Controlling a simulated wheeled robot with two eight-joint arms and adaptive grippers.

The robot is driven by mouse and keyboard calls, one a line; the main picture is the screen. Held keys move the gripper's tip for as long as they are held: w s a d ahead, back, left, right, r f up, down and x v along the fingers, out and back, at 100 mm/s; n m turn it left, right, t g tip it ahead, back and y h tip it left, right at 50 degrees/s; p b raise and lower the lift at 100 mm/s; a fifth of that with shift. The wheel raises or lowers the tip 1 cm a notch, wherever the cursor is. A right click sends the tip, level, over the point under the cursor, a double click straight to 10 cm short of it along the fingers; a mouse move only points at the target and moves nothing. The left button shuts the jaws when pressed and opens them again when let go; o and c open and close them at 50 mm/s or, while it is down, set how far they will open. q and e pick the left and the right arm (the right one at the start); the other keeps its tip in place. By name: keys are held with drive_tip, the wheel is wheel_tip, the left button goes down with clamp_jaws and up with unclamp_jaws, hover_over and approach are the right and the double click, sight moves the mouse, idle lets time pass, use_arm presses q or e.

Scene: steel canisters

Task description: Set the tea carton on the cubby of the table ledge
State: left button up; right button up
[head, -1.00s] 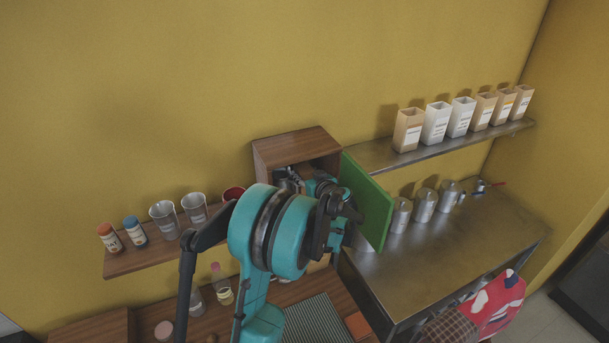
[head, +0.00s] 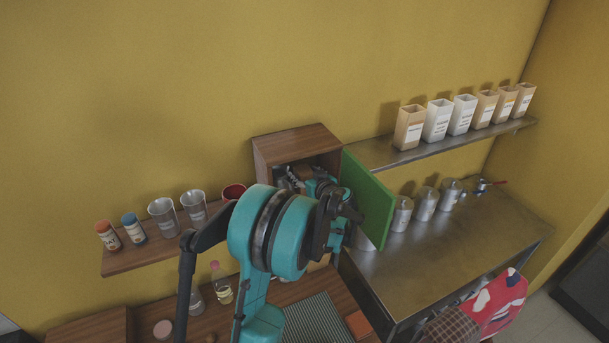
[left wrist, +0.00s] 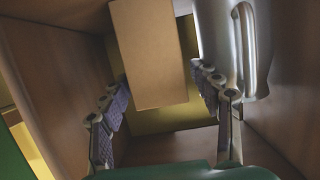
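A plain tan carton (left wrist: 150,55), which I take for the tea carton, stands in the wooden cubby (head: 297,138). My left gripper (head: 288,178) reaches into the cubby's open front. In the left wrist view its fingers (left wrist: 160,82) are spread to either side of the carton's lower part. A small gap shows by the right finger; the left fingertip is close to the carton's edge, and I cannot tell if it touches. The carton is hidden in the head view. My right gripper is not in view.
A green door (head: 368,198) stands open at the cubby's right. A steel vessel with a handle (left wrist: 228,45) is close to the right finger. A shelf (head: 138,262) with cups is left; steel canisters (head: 425,204) and a shelf of cartons (head: 438,120) are right.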

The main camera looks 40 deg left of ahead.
use_arm(q)
drive_tip(key=shift+r+p, duration=0.45)
drive_tip(key=shift+p, duration=0.05)
drive_tip(key=v, duration=1.2)
drive_tip(key=shift+r, duration=0.15)
